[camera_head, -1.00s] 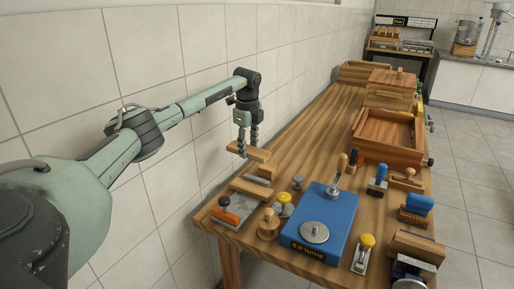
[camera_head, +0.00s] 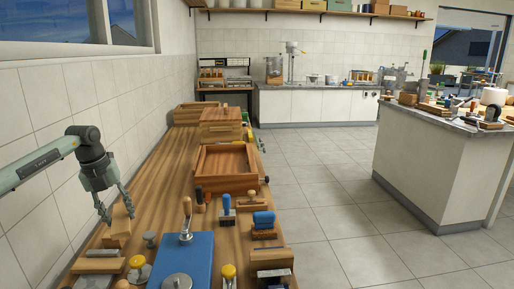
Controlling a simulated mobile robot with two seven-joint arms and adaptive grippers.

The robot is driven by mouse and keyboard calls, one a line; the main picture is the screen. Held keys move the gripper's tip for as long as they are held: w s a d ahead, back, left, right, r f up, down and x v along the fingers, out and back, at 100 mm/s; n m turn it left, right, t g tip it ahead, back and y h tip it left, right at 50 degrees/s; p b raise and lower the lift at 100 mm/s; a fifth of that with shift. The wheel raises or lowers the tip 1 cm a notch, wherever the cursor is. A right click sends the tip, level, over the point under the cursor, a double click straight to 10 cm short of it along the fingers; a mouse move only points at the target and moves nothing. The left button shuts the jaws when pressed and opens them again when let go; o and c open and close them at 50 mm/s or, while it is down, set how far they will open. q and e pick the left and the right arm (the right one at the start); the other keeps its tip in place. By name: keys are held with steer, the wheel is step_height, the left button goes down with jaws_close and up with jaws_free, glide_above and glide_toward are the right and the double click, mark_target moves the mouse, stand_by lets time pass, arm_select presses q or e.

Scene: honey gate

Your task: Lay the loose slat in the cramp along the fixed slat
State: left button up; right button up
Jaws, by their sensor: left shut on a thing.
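My left gripper (camera_head: 115,205) comes in from the left and is shut on the loose slat (camera_head: 122,220), a light wooden bar. It holds the slat over the near left part of the wooden bench, close to the wall. Below it is a wooden bar with a grey metal strip, seemingly the fixed slat (camera_head: 97,266) in the cramp, near the bottom edge. The cramp's near end is only partly in view. I cannot tell whether the held slat touches anything beneath it. My right gripper is not in view.
A blue device (camera_head: 187,262) with a metal disc and a lever stands right of the cramp. An open wooden tray (camera_head: 226,164) and boxes lie farther back. The bench's left strip (camera_head: 165,175) is clear.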

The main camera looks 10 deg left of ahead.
arm_select(q)
steer(key=s+d+m+g, duration=0.2)
steer(key=s+d+m, duration=0.1)
steer(key=d+m, duration=0.7)
steer(key=s+d+m+g, duration=0.1)
steer(key=s+d+m, duration=0.1)
steer(key=d+m, duration=0.8)
steer(key=s+d+m+y, duration=0.1)
steer(key=s+d+m, duration=0.2)
steer(key=s+m, duration=0.3)
steer(key=s+d+f+m+y, duration=0.1)
steer(key=s+d+m, duration=0.2)
steer(key=m, duration=1.3)
steer(key=s, duration=0.3)
steer(key=shift+s, duration=0.2)
steer(key=shift+f, duration=0.1)
